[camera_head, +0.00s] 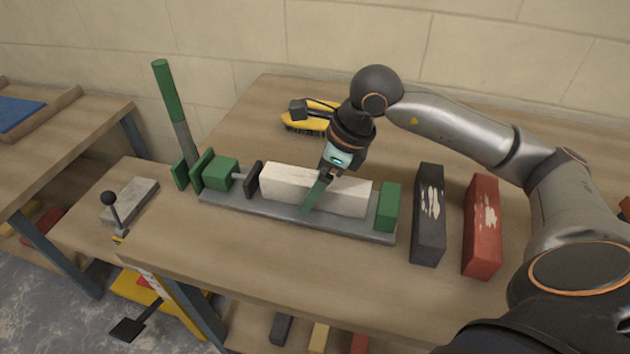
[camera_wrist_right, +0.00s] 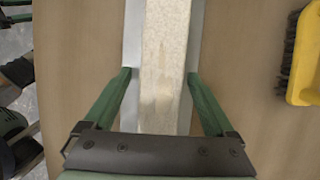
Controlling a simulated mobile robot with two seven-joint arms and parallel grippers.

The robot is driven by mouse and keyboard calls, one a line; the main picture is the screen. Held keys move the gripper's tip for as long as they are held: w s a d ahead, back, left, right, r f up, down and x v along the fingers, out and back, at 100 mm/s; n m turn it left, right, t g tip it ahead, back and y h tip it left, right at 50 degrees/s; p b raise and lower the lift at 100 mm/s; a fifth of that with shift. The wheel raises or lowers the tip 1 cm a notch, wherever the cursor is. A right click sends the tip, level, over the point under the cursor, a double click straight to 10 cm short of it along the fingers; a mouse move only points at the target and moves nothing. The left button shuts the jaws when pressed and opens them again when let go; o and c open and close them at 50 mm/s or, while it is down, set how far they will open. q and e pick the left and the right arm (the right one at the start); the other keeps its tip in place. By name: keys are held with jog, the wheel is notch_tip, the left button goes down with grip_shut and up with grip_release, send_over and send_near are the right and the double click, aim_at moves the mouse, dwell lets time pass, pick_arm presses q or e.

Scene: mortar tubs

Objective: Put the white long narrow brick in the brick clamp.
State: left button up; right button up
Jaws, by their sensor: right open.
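The white long narrow brick (camera_head: 280,182) lies lengthwise on the grey base of the brick clamp (camera_head: 340,226), between its black pressure pad (camera_head: 252,179) and its green end block (camera_head: 388,207). A narrow gap seems to show between the pad and the brick; I cannot tell about contact at the end block. My right gripper (camera_head: 316,192) is over the brick's middle, fingers pointing down. In the right wrist view, its open green fingers (camera_wrist_right: 160,76) straddle the brick (camera_wrist_right: 163,60), with space on each side. My left gripper is not in view.
A black brick (camera_head: 428,215) and a red brick (camera_head: 482,228) lie right of the clamp. A yellow brush (camera_head: 310,117) lies behind it. The clamp's green lever (camera_head: 168,90) stands upright at the left. The table front is clear.

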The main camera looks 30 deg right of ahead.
jog(key=p+v, duration=0.2)
jog(key=v, duration=1)
jog(key=shift+w, duration=0.1)
jog(key=shift+d+r, duration=0.1)
jog(key=shift+r, duration=0.2)
jog(key=shift+s, duration=0.2)
